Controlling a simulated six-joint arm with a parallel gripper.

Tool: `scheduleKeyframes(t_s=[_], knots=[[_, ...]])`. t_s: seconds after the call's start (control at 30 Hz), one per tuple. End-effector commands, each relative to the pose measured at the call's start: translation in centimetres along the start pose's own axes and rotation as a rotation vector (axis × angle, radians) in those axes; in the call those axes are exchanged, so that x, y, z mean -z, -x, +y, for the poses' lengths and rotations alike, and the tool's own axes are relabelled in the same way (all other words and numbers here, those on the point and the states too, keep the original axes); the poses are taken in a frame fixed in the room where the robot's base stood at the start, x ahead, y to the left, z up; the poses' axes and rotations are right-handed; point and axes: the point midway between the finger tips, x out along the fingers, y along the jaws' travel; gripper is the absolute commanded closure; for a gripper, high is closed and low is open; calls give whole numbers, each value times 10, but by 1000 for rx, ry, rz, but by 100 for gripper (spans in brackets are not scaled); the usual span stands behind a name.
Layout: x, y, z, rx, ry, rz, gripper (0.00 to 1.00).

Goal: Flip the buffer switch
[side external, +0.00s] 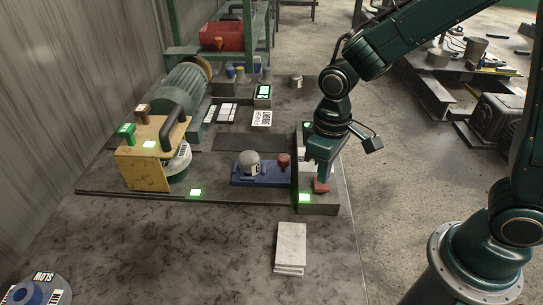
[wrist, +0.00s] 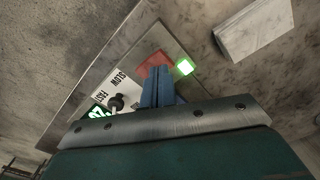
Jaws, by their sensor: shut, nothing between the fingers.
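A grey control box (side external: 318,208) stands at the right edge of the bench. In the wrist view its panel has a red block (wrist: 154,64), a black knob (wrist: 115,103) beside a white plate (wrist: 117,84) marked SLOW and FAST, and a lit green display (wrist: 97,112). The red block also shows in the side view (side external: 321,186). My gripper (wrist: 158,76) is shut and empty, with its blue fingers right at the red block; I cannot tell whether they touch it. In the side view my gripper (side external: 320,174) hangs low over the box and hides part of the panel.
A green square light (wrist: 184,67) glows beside the red block. A pale stack of slabs (side external: 290,246) lies in front of the box. Left of it is a blue holder (side external: 262,181) with a grey-topped piece. A green motor (side external: 185,90) and yellow panel (side external: 146,168) stand further left.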

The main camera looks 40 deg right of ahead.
Motion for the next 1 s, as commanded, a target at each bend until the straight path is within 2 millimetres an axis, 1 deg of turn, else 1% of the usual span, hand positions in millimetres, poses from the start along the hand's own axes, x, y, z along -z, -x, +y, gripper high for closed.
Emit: scheduleKeyframes(t_s=[1.0], knots=[[0,-11,0,0,0,0,100]])
